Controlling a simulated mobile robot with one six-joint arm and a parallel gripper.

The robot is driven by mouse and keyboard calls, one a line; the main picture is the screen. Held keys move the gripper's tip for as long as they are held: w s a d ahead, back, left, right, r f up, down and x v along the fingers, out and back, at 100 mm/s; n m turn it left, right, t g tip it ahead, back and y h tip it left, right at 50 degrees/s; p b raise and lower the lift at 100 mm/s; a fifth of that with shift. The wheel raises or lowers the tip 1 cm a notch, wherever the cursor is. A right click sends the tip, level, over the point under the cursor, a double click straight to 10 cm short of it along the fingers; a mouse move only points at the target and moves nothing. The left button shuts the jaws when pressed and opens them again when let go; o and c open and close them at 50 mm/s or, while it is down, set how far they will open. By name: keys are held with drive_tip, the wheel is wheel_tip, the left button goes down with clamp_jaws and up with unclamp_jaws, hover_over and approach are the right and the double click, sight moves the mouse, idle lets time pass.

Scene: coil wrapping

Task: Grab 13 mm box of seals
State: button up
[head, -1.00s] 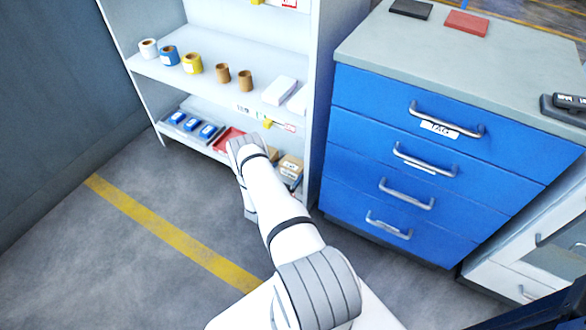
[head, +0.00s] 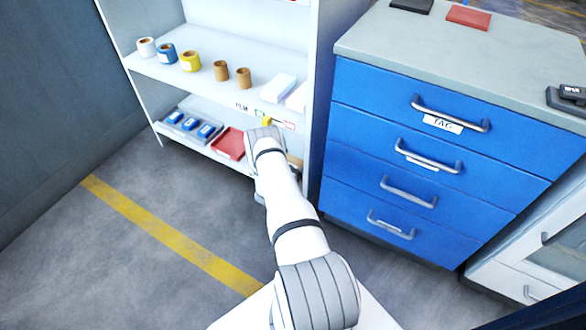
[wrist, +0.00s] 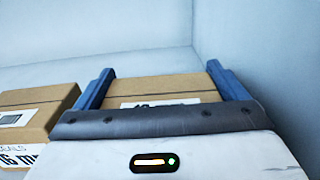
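In the wrist view, a brown cardboard box (wrist: 165,88) lies between the two blue fingers of my gripper (wrist: 163,80), one finger along each side. The fingers sit very close to its sides; I cannot tell whether they press on it. Its white label is mostly hidden behind the gripper body, so its size cannot be read. A second cardboard box (wrist: 45,100), labelled seals 16 mm, sits to the left. In the head view, my arm reaches to the lower shelf and its wrist hides the gripper and most of the boxes.
The lower shelf (head: 205,150) also holds a red tray (head: 229,144) and several blue items (head: 190,124). The upper shelf (head: 200,88) holds tape rolls, brown rolls and white boxes (head: 277,88). A blue drawer cabinet (head: 420,150) stands to the right. Shelf walls are close behind the box.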

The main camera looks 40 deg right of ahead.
drive_tip(key=c, duration=1)
drive_tip(key=shift+o, duration=0.2)
drive_tip(key=shift+r, duration=0.1)
